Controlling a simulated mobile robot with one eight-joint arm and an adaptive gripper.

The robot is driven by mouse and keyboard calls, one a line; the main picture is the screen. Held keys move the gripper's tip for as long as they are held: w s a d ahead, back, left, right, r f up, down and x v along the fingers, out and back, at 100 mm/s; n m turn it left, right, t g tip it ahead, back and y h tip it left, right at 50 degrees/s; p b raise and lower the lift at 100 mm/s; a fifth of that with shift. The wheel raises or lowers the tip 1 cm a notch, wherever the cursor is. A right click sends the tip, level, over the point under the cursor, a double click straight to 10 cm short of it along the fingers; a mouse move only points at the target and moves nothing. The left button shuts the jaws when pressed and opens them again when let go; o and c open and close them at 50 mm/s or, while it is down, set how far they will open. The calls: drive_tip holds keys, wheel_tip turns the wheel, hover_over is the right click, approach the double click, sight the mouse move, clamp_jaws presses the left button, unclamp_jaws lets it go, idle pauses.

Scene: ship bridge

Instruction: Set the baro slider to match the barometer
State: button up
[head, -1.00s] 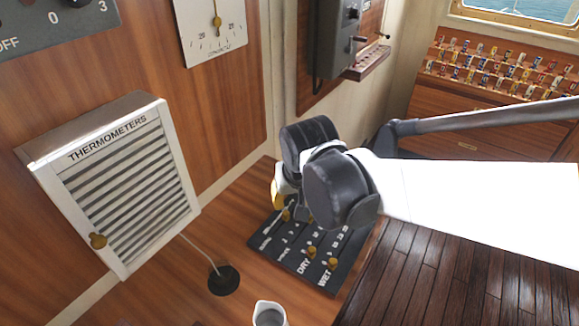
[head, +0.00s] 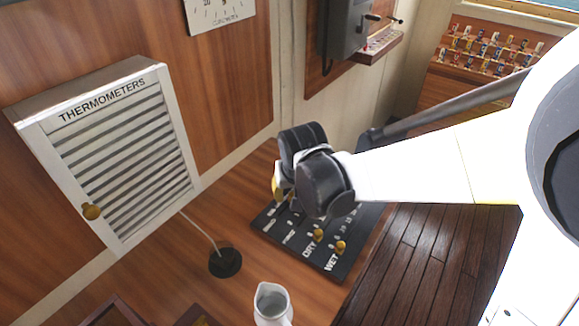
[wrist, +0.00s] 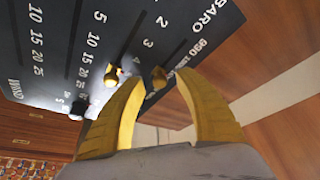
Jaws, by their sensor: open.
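The dark slider panel (head: 265,222) lies on the wooden desk, partly hidden by my gripper in the head view. In the wrist view the panel (wrist: 60,60) shows the BARO label at upper right, with numbers starting at 990. A brass slider knob (wrist: 158,78), apparently the baro one, sits between my open yellow fingers; I see no clear grip on it. My gripper (wrist: 161,76) is low at the panel; in the head view its yellow fingertip (head: 276,189) shows at the panel's far end. Another brass knob (wrist: 112,75) is just left of the left finger. The barometer is not in view.
A white louvred thermometer box (head: 125,160) hangs on the left wall, with a clinometer dial (head: 220,12) partly cut off above. A white jug (head: 270,305) stands at the front. A thin cable runs to a black round base (head: 225,262) left of the panel.

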drive_tip(key=shift+r, duration=0.1)
clamp_jaws()
drive_tip(key=shift+w+d, duration=0.9)
drive_tip(key=shift+w, duration=0.2)
unclamp_jaws()
drive_tip(key=shift+a, duration=0.15)
drive_tip(key=v, duration=1.2)
